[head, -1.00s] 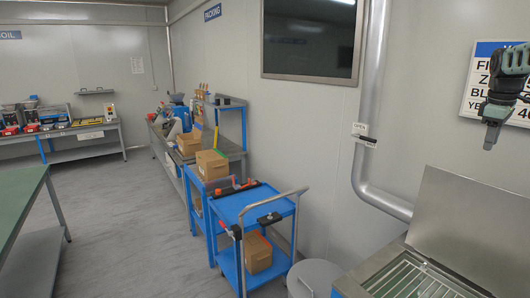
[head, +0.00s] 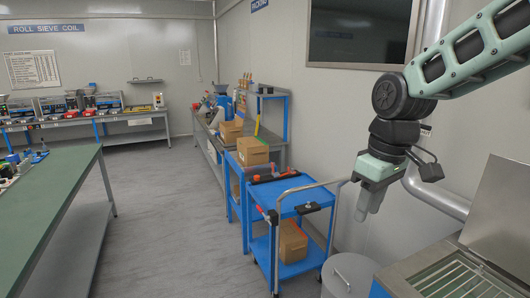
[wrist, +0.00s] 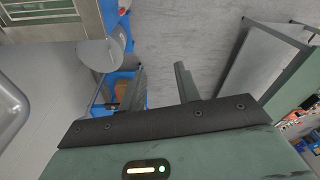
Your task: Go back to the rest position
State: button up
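My gripper (head: 368,210) hangs fingers-down from my raised arm, in front of the wall on the right of the head view. In the wrist view its two fingers (wrist: 160,84) stand apart with a gap between them, and nothing is held. The floor and part of the blue trolley show past them. The gripper is clear of the things around it.
The blue trolley (head: 290,203) with a cardboard box (head: 291,240) on its lower shelf stands left of my gripper. A grey bin (head: 350,273) and a metal unit with a slatted top (head: 450,277) are at the lower right. A green table (head: 55,185) is left; floor between is clear.

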jog(key=s+a+f+b, duration=0.1)
jog(key=s+a+f, duration=0.1)
jog(key=s, duration=0.5)
jog(key=s+a+f+b, duration=0.1)
jog(key=s+a+f, duration=0.1)
jog(key=s+f, duration=0.3)
jog(key=s+a+f+b, duration=0.1)
jog(key=s+a+f, duration=0.1)
jog(key=s, duration=0.9)
jog(key=shift+f+n+g+h, duration=0.3)
jog(key=shift+f+g, duration=0.1)
jog(key=shift+f, duration=0.4)
